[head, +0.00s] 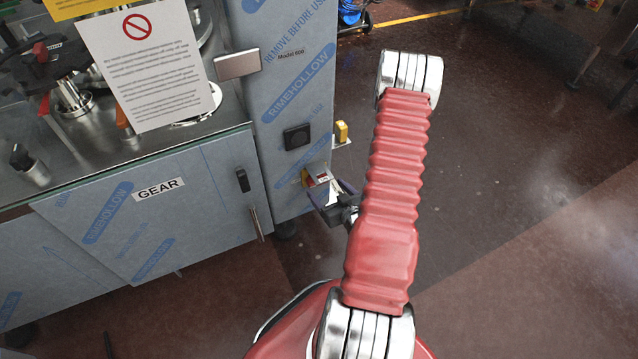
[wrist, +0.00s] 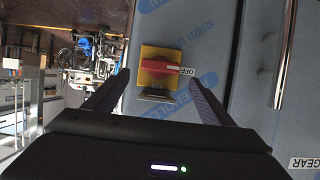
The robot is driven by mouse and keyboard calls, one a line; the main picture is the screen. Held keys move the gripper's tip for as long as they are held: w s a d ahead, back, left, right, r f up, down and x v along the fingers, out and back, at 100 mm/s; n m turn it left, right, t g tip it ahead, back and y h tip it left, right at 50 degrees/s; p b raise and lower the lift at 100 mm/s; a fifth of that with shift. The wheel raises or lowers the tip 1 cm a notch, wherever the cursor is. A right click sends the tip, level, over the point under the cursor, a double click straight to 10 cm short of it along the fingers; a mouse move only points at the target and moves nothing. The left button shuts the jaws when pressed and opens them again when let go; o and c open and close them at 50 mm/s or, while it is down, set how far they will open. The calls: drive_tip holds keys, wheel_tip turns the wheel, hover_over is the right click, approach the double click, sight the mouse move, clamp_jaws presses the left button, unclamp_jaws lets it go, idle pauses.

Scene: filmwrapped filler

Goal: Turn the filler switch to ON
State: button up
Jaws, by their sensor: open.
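The filler switch (wrist: 158,66) is a red knob on a yellow square plate, in the upper middle of the wrist view. The knob lies sideways in that view, its white-marked end toward a white OFF label (wrist: 187,71). In the head view the switch (head: 307,178) is small, low on the film-wrapped column and partly hidden by my gripper. My gripper (wrist: 160,77) is open and empty. Its two dark fingers lie either side of the switch in the wrist view, seemingly short of it; contact cannot be told. My gripper (head: 331,190) is beside the column in the head view.
The blue-filmed column (head: 285,80) carries a black square fitting (head: 297,136) above the switch. A yellow block (head: 341,131) sticks out at its right edge. The cabinet with a GEAR label (head: 160,189) stands left. A grey bracket (wrist: 155,97) sits below the switch. Floor at right is open.

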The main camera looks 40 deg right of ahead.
drive_tip(key=shift+x, duration=3.15)
drive_tip(key=shift+c, duration=0.4)
